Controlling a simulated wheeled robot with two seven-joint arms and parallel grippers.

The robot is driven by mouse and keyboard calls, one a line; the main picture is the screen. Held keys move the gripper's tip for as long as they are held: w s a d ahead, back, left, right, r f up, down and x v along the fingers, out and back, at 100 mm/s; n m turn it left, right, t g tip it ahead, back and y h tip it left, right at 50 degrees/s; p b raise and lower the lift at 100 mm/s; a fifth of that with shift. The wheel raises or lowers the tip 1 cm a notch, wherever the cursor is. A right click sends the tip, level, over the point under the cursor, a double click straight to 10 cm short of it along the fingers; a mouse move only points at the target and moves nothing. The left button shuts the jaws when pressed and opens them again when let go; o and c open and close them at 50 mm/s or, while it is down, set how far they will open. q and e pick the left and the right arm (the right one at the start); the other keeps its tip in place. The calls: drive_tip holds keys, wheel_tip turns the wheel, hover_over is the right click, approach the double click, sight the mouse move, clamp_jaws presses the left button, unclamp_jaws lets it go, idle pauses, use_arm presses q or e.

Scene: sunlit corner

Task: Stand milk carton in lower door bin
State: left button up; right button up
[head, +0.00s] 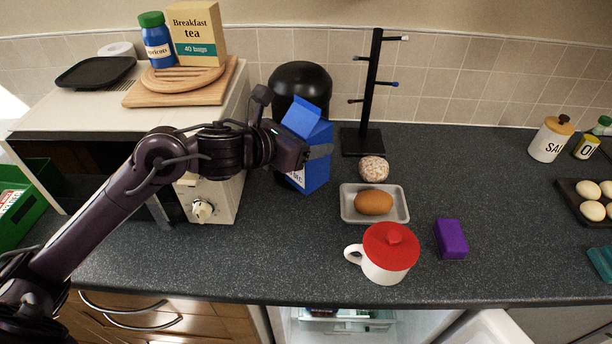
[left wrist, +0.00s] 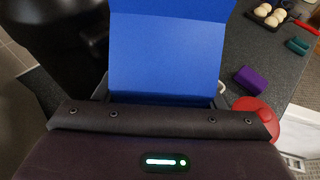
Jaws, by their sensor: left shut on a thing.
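The blue milk carton (head: 312,165) has a gabled top and is held above or at the counter beside the microwave, slightly tilted in the head view. My left gripper (head: 318,152) is shut on it, with a finger across its upper part. In the left wrist view the carton (left wrist: 166,55) fills the middle, and its base is hidden. The open fridge (head: 340,322) shows below the counter's front edge, with its white door (head: 490,330) swung out at the right. The lower door bin cannot be made out. My right gripper is not in view.
A white mug with a red lid (head: 390,250), a purple block (head: 451,239) and a tray with a brown egg-shaped thing (head: 374,203) stand right of the carton. A mug tree (head: 370,95) and a black rounded object (head: 300,82) stand behind. The microwave (head: 205,185) is close at left.

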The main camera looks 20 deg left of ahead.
sight(306, 183)
use_arm(q)
drive_tip(key=f, duration=0.7)
drive_tip(key=shift+d, duration=0.2)
wheel_tip(306, 183, down, 4)
drive_tip(key=shift+r+p, duration=0.25)
drive_tip(key=shift+p, duration=0.25)
drive_tip(key=shift+a+f+p, duration=0.1)
drive_tip(key=shift+f+p, duration=0.05)
drive_tip(key=shift+p, duration=0.25)
drive_tip(key=shift+f, duration=0.15)
drive_tip(key=shift+f+b, duration=0.2)
drive_tip(key=shift+b, duration=0.15)
drive_tip(key=o, duration=1.5)
drive_tip(key=shift+s, duration=0.1)
